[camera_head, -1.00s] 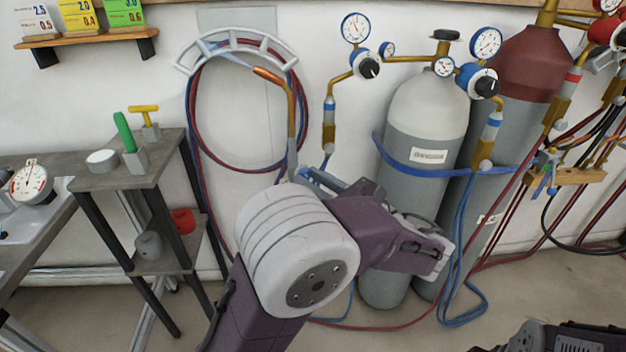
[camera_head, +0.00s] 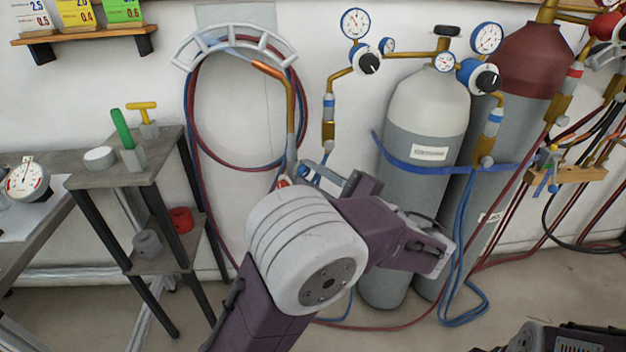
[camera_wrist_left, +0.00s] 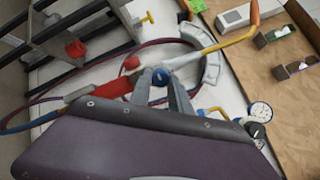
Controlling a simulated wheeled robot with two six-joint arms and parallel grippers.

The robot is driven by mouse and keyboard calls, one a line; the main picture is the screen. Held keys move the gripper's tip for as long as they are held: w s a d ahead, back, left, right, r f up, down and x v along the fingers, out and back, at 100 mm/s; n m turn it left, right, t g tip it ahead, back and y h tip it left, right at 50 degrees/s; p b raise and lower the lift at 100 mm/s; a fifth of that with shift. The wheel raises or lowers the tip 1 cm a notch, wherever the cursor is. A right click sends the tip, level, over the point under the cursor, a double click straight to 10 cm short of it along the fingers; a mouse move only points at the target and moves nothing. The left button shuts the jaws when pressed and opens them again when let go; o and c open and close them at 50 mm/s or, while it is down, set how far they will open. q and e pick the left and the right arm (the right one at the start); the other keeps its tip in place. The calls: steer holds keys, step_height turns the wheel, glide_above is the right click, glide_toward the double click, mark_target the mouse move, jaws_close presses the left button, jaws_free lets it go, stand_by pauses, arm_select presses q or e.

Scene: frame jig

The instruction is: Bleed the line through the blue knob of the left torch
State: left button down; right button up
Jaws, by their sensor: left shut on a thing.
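The left torch hangs at the wall, with a brass neck (camera_head: 291,115) and copper tip. In the left wrist view its grey body (camera_wrist_left: 185,60) leads from the neck to a red handle (camera_wrist_left: 98,90). Its blue knob (camera_wrist_left: 160,77) sits between the fingertips of my left gripper (camera_wrist_left: 160,80), which is shut on it. A red knob (camera_wrist_left: 132,62) on the torch is beside the fingers. In the head view my left wrist hides most of the torch handle and the blue knob. My right gripper is not seen; only part of my right arm shows at lower right.
A grey hose hanger (camera_head: 228,42) carries coiled red and blue hoses behind the torch. A gas cylinder (camera_head: 425,190) with gauges stands to the right, held by a blue strap. A small stand (camera_head: 125,175) is on the left. Open floor lies between.

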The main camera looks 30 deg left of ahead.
arm_select(q)
steer(key=shift+n+b, duration=0.45)
steer(key=shift+n, duration=1.15)
steer(key=c, duration=1.2)
jaws_free()
steer(key=p+v, duration=0.5)
steer(key=v, duration=0.4)
